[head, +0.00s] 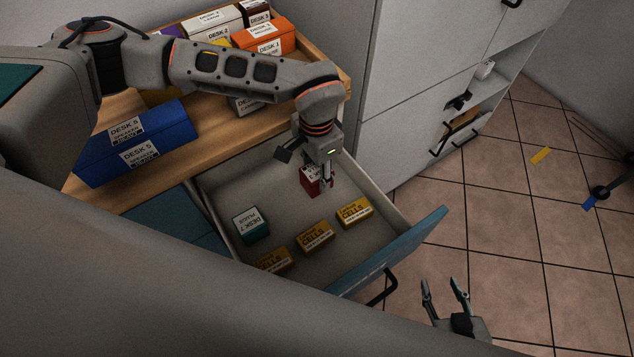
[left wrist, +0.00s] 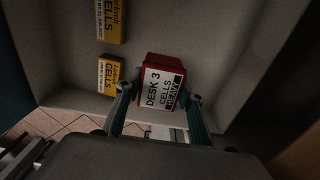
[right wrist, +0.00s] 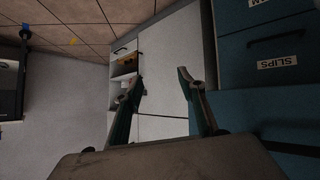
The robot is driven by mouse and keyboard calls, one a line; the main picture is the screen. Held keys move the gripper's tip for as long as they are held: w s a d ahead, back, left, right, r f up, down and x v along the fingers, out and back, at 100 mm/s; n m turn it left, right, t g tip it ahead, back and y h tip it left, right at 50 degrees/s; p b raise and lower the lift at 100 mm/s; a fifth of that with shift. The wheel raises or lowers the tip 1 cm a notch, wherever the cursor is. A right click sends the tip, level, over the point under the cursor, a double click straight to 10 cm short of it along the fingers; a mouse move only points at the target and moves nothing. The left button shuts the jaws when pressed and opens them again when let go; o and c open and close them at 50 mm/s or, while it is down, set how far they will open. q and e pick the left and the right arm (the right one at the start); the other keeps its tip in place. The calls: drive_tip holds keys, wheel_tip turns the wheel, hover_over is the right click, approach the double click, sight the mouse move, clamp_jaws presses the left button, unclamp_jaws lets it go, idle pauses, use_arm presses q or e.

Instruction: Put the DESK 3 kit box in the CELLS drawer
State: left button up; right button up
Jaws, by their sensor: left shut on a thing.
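The drawer holds several yellow CELLS boxes (head: 355,212) and a teal DESK 7 box (head: 250,223). My right gripper (head: 446,298) is open and empty, outside the drawer.
The wooden desktop (head: 190,150) above the drawer carries a blue DESK 5 box (head: 137,143), an orange DESK 1 box (head: 264,38) and other kit boxes. A grey cabinet (head: 405,70) stands behind the drawer. The tiled floor (head: 520,220) at right is mostly clear.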

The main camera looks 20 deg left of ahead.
use_arm(q)
drive_tip(key=shift+f, duration=0.5)
wheel_tip(320, 180, down, 4)
drive_tip(key=shift+f+b, duration=0.1)
drive_tip(key=shift+b, duration=0.25)
use_arm(e)
drive_tip(key=shift+d+f, duration=0.2)
drive_tip(key=shift+f, duration=0.25)
drive_tip(key=shift+s, duration=0.1)
use_arm(q)
drive_tip(key=o, duration=1.3)
use_arm(e)
drive_tip(key=shift+r, duration=0.1)
